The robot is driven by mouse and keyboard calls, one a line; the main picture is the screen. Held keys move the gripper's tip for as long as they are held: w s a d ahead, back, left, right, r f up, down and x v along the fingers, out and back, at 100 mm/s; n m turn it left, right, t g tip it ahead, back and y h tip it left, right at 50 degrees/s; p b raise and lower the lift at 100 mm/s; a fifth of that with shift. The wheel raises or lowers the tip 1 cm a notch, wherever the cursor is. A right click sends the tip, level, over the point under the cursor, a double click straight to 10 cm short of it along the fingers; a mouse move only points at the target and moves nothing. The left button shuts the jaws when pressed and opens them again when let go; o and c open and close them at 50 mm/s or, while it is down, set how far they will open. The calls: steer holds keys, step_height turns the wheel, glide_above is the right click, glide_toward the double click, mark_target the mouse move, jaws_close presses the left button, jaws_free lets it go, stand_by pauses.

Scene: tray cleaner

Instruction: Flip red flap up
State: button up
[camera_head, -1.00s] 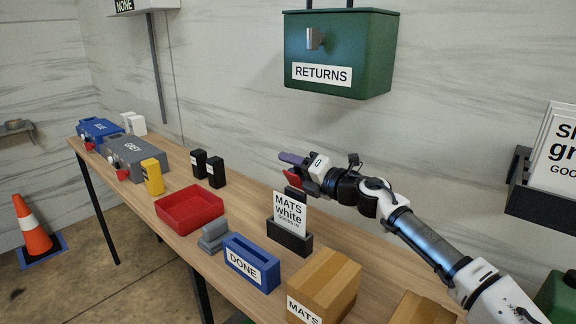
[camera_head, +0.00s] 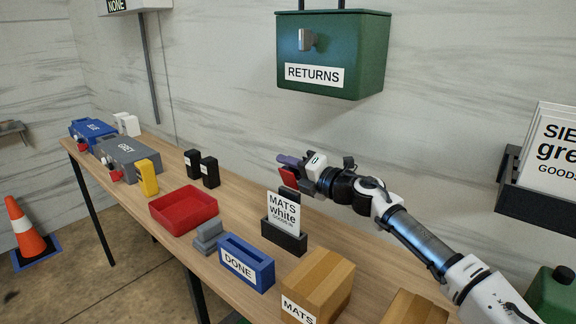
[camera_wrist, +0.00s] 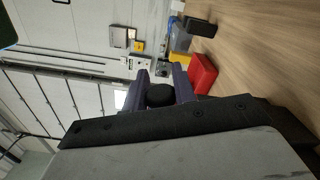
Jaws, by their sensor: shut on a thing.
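My gripper (camera_head: 291,167) is at the end of the arm, above the table behind the MATS white sign. Its purple fingers show in the wrist view (camera_wrist: 160,88), with a dark round piece (camera_wrist: 160,95) between them, and they are shut on it. A small red piece (camera_head: 287,174), apparently the red flap, shows right under the fingertips in the head view, tilted. It sits just above a black block behind the sign. The fingers partly cover it, and I cannot tell if they touch it.
The MATS white holder (camera_head: 284,236) stands close under my gripper. A red tray (camera_head: 184,222), a blue DONE box (camera_head: 252,279) and a cardboard MATS box (camera_head: 322,272) are on the table. Blue and grey machines (camera_head: 128,170) stand farther left. The green RETURNS bin (camera_head: 330,45) hangs above.

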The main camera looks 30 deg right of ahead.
mark_target(295, 170)
steer(key=shift+w+d+f+m+p, duration=0.15)
steer(key=shift+d+f+m+p, duration=0.35)
steer(key=shift+m, duration=0.75)
steer(key=shift+w+d+f+m+p, duration=0.15)
steer(key=shift+d+m+p, duration=0.2)
steer(key=shift+m+p, duration=0.7)
steer(key=shift+w+d+f+m+p, duration=0.2)
steer(key=shift+d+m+p, duration=0.15)
steer(key=shift+m, duration=1.15)
steer(key=shift+d, duration=0.1)
steer(key=o, duration=1)
steer(key=shift+f, duration=0.1)
steer(key=shift+c, duration=0.2)
steer(key=shift+s, duration=0.15)
steer(key=v, duration=1.3)
steer(key=shift+s+d, duration=0.15)
steer(key=shift+s, duration=0.1)
